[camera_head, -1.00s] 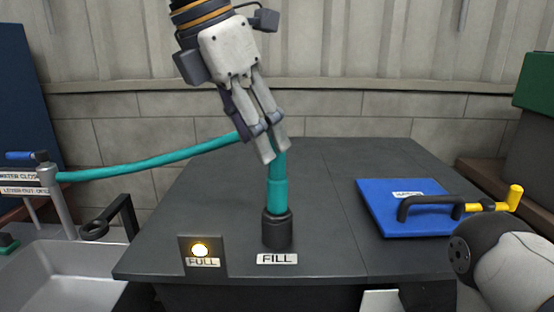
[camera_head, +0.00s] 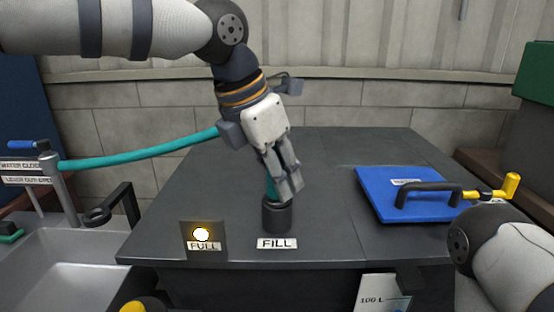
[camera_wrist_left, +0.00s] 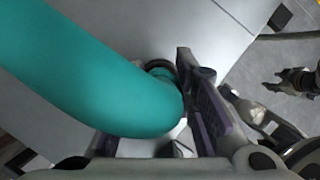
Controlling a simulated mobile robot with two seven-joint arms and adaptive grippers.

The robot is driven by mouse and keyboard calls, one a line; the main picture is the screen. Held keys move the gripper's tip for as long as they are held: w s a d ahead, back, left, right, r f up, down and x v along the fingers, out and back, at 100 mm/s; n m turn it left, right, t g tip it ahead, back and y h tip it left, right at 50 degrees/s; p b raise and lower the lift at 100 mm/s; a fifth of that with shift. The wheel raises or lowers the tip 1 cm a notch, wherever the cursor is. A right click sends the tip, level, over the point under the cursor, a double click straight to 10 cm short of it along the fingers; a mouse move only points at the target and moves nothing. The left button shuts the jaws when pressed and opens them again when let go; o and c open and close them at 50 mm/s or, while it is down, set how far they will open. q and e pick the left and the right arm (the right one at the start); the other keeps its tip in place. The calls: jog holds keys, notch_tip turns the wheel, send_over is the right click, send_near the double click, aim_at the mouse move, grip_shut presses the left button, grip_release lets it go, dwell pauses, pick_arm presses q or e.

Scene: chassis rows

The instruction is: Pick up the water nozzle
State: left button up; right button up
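The water nozzle (camera_head: 271,187) is the teal end of a hose, standing in a black round port (camera_head: 277,217) marked FILL on the dark table. My left gripper (camera_head: 290,194) points down just above the port, with its fingers at the nozzle and partly hiding it. In the left wrist view the thick teal hose (camera_wrist_left: 100,85) bends down beside a purple-padded finger (camera_wrist_left: 205,105). The fingers look apart there, with the hose between them; a firm grip does not show. A small dark shape at the right of that view may be my right gripper (camera_wrist_left: 287,82); its fingers are unclear.
The teal hose runs left to a metal post (camera_head: 63,186) with a blue lever. A lit FULL panel (camera_head: 203,238) stands left of the port. A blue hatch (camera_head: 405,200) with a black and yellow handle lies at the right. A grey basin (camera_head: 75,260) is at the left.

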pick_arm(q)
grip_shut()
jog(key=shift+r, duration=0.1)
notch_tip(320, 180, up, 10)
jog(key=shift+f, duration=0.1)
